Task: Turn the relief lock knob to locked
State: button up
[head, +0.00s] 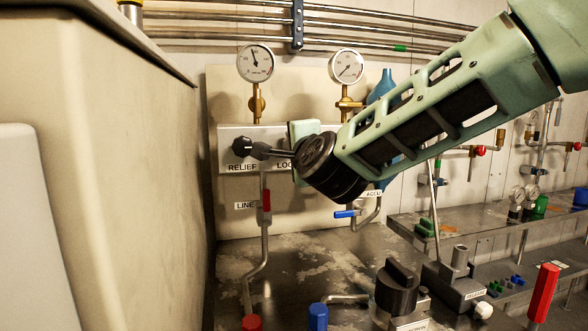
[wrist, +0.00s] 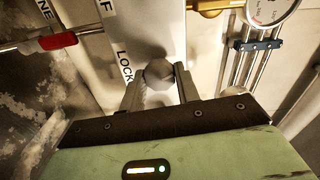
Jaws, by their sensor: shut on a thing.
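The relief lock knob (head: 241,147) is a dark lobed knob on the pale panel, above the RELIEF LOCK label. In the wrist view the knob (wrist: 159,74) looks grey and rounded, between the fingertips. My gripper (head: 258,150) comes in from the right and is shut on the knob, a finger on each side in the wrist view (wrist: 160,84). My gripper and wrist cover the end of the label in the head view. I cannot tell the knob's turn position.
Two gauges (head: 256,63) (head: 348,66) stand above the panel. A red-handled line valve (head: 266,201) and a blue-handled valve (head: 347,213) sit below. A large beige cabinet (head: 110,160) closes off the left. A black knob (head: 397,288) stands on the bench in front.

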jog(key=m+b, duration=0.4)
jog(key=shift+f, duration=0.2)
jog(key=shift+r+b, duration=0.1)
jog(key=shift+b, duration=0.25)
jog(key=o, duration=1)
jog(key=shift+c, duration=0.2)
jog(key=v, duration=1.7)
jog(key=shift+s+b, duration=0.2)
jog(key=shift+b, duration=0.15)
jog(key=shift+d+r, duration=0.1)
jog(key=shift+r, duration=0.05)
